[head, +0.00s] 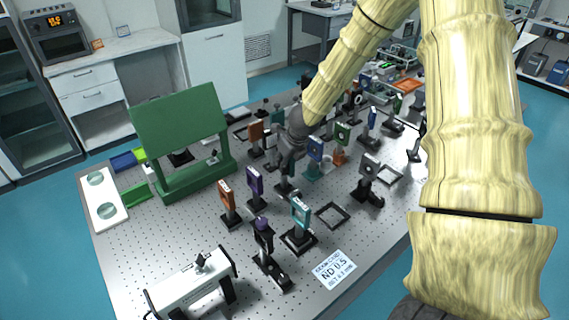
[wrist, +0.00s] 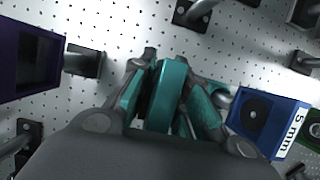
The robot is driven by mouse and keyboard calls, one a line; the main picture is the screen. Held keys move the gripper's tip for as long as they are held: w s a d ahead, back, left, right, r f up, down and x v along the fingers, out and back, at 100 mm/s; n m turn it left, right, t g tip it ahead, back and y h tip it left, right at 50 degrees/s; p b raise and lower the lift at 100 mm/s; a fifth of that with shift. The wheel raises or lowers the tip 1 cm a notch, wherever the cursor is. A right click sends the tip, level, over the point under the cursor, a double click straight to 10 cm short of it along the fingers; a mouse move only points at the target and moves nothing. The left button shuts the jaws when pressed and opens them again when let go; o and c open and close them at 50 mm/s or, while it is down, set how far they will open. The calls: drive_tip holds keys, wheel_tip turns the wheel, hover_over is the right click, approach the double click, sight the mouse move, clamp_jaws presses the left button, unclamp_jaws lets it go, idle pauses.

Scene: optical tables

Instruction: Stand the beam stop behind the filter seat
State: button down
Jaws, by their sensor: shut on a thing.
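My gripper (head: 287,166) is low over the middle of the optical table. In the wrist view my gripper (wrist: 166,100) is shut on an upright teal piece (wrist: 170,85), which fills the gap between its fingers. I cannot tell for sure whether this piece is the beam stop. Its lower part is hidden in the wrist view, and my gripper covers most of it in the head view. Which one is the filter seat is unclear.
A purple mount (head: 254,182) stands left of my gripper and a blue one (head: 315,148) close on the right. An orange mount (head: 226,200), a teal mount (head: 301,213) and a green panel (head: 180,125) stand nearby.

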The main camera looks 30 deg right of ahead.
drive_tip(key=shift+f, duration=0.1)
drive_tip(key=c, duration=1.4)
unclamp_jaws()
drive_tip(key=shift+o, duration=0.2)
drive_tip(key=p+v, duration=0.1)
drive_tip(key=v, duration=1.1)
